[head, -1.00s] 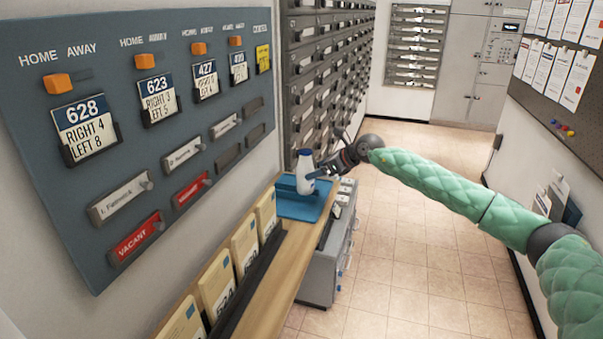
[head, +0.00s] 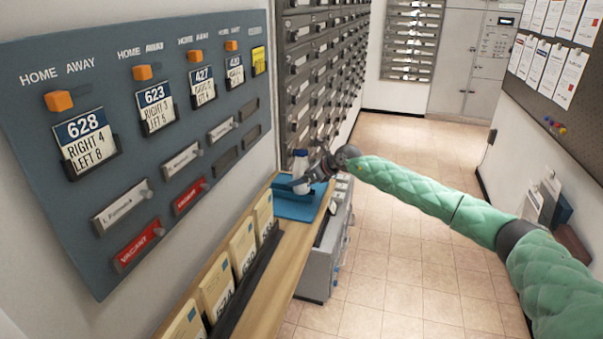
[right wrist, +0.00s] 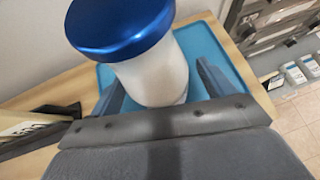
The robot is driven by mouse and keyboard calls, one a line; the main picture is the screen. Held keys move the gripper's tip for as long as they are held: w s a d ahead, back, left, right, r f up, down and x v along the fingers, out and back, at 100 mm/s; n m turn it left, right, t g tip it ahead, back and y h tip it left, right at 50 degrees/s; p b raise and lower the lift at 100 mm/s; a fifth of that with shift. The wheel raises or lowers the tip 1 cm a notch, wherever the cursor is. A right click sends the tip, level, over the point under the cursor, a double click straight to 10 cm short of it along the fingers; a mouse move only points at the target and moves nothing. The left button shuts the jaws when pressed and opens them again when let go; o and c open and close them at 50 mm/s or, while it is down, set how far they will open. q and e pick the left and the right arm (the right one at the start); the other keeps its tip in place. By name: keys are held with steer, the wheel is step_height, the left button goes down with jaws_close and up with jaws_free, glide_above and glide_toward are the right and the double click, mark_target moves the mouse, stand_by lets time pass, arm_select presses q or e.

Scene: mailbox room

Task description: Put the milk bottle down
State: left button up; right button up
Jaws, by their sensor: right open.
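The milk bottle (head: 301,165) is white with a blue cap and stands upright at the blue tray (head: 299,209) on the wooden shelf. In the right wrist view the bottle (right wrist: 155,75) is between the two fingers, with the tray (right wrist: 213,62) beneath and behind it. My right gripper (head: 303,184) is open around the bottle, one finger on each side. Its body hides the lower part of the bottle, so I cannot tell whether the base fully touches the tray. My left gripper is in neither view.
Beige envelopes (head: 242,247) stand in a black rack along the wooden shelf (head: 288,252). A blue-grey name board (head: 130,130) hangs on the left wall above them. Grey mailboxes (head: 320,80) rise behind the tray. The tiled floor (head: 400,290) to the right is clear.

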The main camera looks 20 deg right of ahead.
steer(key=shift+w+a+f, duration=0.15)
steer(key=shift+a, duration=0.05)
steer(key=c, duration=1.3)
steer(key=shift+c, duration=0.8)
